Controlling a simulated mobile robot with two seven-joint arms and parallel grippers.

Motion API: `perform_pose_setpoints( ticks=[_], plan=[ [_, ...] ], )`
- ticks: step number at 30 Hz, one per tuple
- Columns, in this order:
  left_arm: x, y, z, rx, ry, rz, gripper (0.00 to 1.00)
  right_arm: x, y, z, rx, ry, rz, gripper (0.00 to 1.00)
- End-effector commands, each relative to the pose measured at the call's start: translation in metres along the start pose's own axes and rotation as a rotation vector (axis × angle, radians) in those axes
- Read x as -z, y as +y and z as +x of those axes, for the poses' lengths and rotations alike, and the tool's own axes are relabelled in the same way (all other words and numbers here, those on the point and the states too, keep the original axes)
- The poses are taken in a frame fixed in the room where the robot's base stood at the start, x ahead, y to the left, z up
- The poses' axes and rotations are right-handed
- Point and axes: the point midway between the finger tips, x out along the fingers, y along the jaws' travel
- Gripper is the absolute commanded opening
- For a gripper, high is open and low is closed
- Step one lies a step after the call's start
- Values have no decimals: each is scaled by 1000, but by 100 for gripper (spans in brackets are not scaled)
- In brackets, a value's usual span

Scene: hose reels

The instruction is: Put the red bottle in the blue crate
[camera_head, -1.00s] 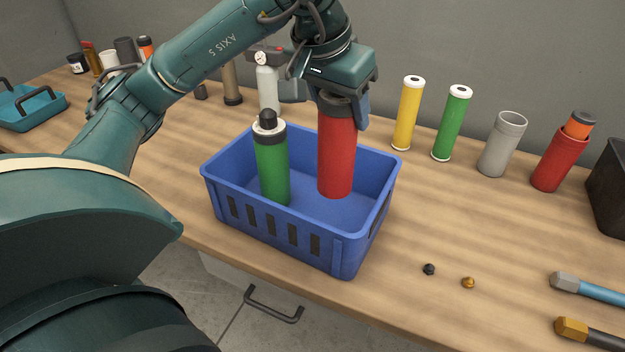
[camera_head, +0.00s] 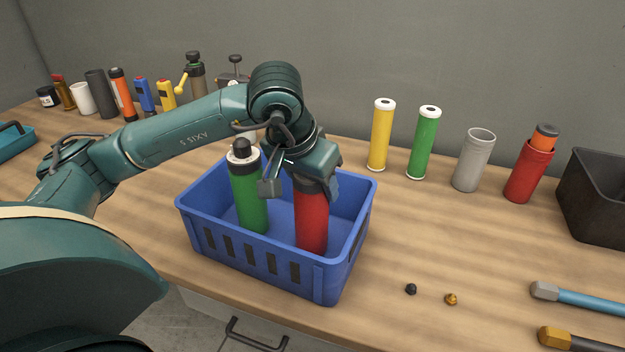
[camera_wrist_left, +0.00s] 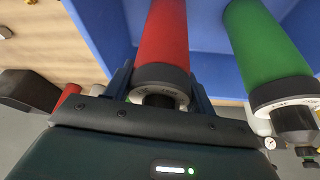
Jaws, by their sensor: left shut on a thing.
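The red bottle (camera_head: 311,222) is upright inside the blue crate (camera_head: 322,278), in its right part. My left gripper (camera_head: 312,190) is shut on the top of the red bottle from above. In the left wrist view the red bottle (camera_wrist_left: 163,40) shows between the fingers, with its dark collar and white ring close to the gripper. Whether its base touches the crate floor is hidden by the crate's front wall. A green bottle (camera_head: 248,195) with a black cap stands in the crate to the left, apart from the red one. My right gripper is not in view.
A yellow tube (camera_head: 381,135), a green tube (camera_head: 423,143), a grey cup (camera_head: 473,160) and a red holder (camera_head: 528,172) stand behind right. A black bin (camera_head: 598,205) is at the far right.

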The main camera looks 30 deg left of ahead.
Motion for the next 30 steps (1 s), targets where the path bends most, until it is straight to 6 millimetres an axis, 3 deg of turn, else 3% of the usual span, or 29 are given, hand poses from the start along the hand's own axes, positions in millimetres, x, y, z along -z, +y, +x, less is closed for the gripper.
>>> perform_pose_setpoints(
  ticks=[9, 19, 23, 30],
  plan=[
    [0, 0, 1, 0, -1, 0, 77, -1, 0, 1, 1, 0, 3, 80],
    [2, 0, -6, -1, 2, 0, 77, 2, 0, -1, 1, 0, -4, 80],
    [2, 0, -27, -2, 5, 0, 77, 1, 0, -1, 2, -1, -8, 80],
    [2, 0, -80, -1, 6, 0, 77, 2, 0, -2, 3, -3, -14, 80]
  ],
)
